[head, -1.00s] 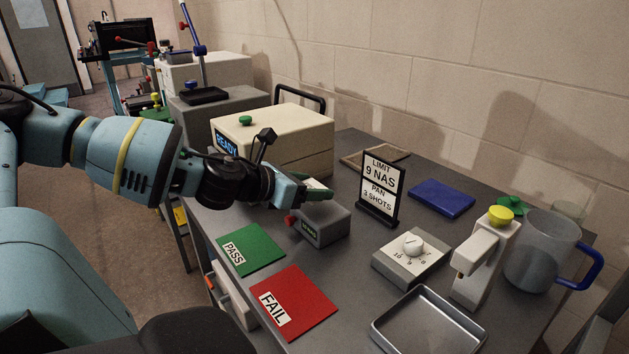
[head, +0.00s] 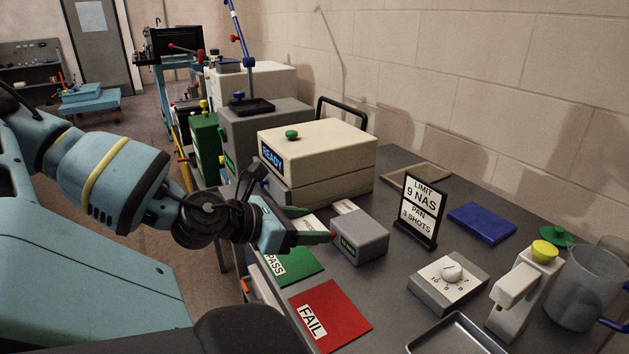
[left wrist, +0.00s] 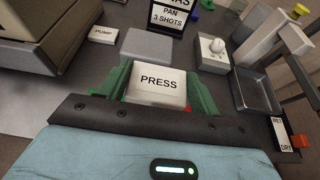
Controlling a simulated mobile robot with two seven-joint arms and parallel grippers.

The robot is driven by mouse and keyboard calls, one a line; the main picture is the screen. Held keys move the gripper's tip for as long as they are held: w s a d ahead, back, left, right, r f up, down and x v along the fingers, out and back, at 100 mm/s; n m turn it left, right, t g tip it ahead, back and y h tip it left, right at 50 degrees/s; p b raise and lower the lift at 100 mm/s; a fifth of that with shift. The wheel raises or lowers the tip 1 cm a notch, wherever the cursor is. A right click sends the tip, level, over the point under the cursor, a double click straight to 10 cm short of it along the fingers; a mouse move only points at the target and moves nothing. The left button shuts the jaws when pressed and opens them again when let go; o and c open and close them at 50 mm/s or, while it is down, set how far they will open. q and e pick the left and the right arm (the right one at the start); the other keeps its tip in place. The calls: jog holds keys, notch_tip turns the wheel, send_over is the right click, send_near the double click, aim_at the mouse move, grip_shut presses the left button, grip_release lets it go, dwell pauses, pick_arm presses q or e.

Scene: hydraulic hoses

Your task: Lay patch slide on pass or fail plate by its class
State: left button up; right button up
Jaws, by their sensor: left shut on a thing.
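My left gripper (head: 308,225) is shut on a white patch slide (left wrist: 158,87) marked PRESS; in the head view the slide shows pale between the green fingers. The gripper is beside the small grey counter box (head: 359,236), at the far edge of the green PASS plate (head: 298,268), which it partly covers. The counter's small display is too small to read surely. The red FAIL plate (head: 340,318) lies nearer and is bare. A stand card (head: 420,209) reads LIMIT 9 NAS, PAN 3 SHOTS. My right gripper is not in view.
A cream box (head: 317,160) showing READY stands behind the gripper. A white piece marked PUMP (left wrist: 103,35) lies behind the counter. To the right are a dial block (head: 449,282), a blue pad (head: 482,222), a metal tray (head: 455,335), a white dispenser (head: 518,295) and a clear jug (head: 580,290).

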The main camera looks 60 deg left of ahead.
pick_arm(q)
jog(key=shift+s+d+r, duration=0.1)
jog(key=shift+s, duration=0.2)
